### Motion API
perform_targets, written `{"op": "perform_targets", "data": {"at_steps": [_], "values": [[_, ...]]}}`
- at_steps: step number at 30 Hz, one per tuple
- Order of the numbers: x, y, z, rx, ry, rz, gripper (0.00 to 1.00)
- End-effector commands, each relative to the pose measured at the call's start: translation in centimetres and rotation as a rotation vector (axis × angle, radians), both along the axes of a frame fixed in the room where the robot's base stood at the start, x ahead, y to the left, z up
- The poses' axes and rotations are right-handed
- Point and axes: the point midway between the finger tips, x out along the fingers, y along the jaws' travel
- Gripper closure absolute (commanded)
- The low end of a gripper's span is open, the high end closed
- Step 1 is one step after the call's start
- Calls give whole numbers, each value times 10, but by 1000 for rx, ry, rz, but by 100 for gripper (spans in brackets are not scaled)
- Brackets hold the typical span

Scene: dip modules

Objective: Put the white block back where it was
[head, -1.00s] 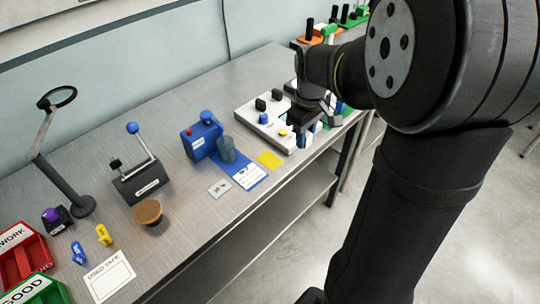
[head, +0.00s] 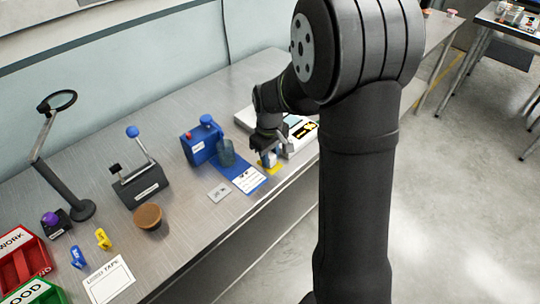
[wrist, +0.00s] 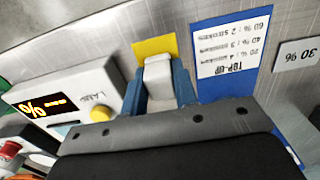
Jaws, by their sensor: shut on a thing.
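The white block (wrist: 158,72) is held between the blue fingers of my gripper (wrist: 160,84) in the wrist view. My gripper (head: 269,154) is shut on it and points down at the yellow square (head: 275,169) in the head view. In the wrist view the yellow square (wrist: 154,46) shows just beyond the block's far end. I cannot tell whether the block touches the square. My gripper hides much of the block in the head view.
A white device (wrist: 85,89) with a lit % display and yellow button stands close left of my gripper in the wrist view. A blue TOP-UP card (wrist: 230,58) lies to the right. A blue machine (head: 203,142) with a cup (head: 227,154) stands left in the head view.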

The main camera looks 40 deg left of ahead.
Motion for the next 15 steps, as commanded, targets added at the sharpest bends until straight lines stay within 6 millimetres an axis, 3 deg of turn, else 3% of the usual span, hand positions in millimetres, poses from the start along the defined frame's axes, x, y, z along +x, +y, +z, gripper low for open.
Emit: {"op": "perform_targets", "data": {"at_steps": [8,9,12,15], "values": [[0,0,-3,0,0,0,98],[0,0,-3,1,0,0,68],[0,0,-3,1,0,0,52],[0,0,-2,1,0,0,52]]}}
